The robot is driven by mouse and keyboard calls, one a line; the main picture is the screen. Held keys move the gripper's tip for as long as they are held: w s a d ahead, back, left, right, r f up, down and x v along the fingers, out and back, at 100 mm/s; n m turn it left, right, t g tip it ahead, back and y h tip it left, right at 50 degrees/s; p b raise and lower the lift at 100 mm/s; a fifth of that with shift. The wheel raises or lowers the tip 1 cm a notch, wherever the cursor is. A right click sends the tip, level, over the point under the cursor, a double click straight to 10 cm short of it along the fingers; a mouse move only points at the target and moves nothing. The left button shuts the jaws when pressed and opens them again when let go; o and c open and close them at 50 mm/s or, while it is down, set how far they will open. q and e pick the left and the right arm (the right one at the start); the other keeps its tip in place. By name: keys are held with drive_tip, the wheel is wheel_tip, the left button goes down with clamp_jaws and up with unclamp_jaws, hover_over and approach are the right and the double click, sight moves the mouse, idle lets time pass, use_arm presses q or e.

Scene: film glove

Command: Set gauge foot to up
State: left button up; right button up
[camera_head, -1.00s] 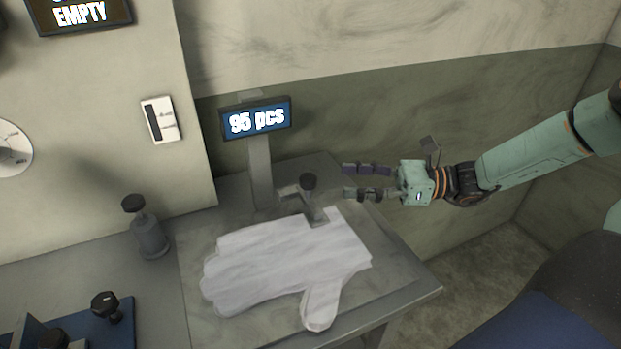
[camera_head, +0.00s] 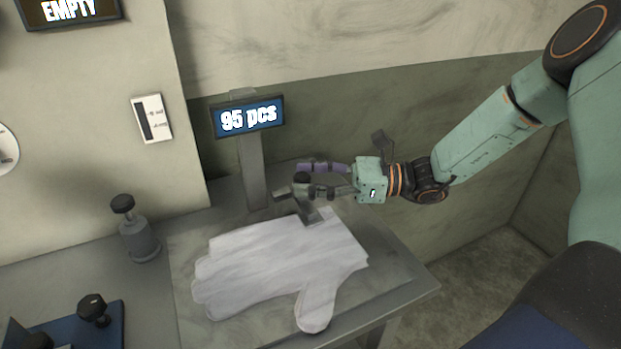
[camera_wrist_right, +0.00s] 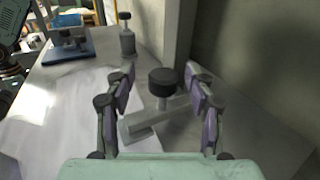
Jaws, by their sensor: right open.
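The gauge foot (camera_head: 311,216) is a grey metal bar with a dark round knob (camera_head: 302,178) on top. Its lower end rests at the cuff of the white glove stack (camera_head: 270,262). In the right wrist view the knob (camera_wrist_right: 162,81) stands between the two fingers, with the foot (camera_wrist_right: 140,127) angled below it. My right gripper (camera_head: 312,180) is open, its fingers on either side of the knob; I cannot tell whether they touch it. My left gripper is not in view.
A post with a display reading "95 pcs" (camera_head: 248,117) stands behind the foot. A grey knobbed cylinder (camera_head: 138,236) and a blue base with a black knob (camera_head: 94,310) are at left. Open floor lies to the right of the table.

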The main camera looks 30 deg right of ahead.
drive_tip(key=shift+w+d+f, duration=0.15)
drive_tip(key=shift+w, duration=0.05)
drive_tip(key=shift+c, duration=1)
drive_tip(key=shift+s, duration=0.15)
drive_tip(key=c, duration=0.5)
clamp_jaws()
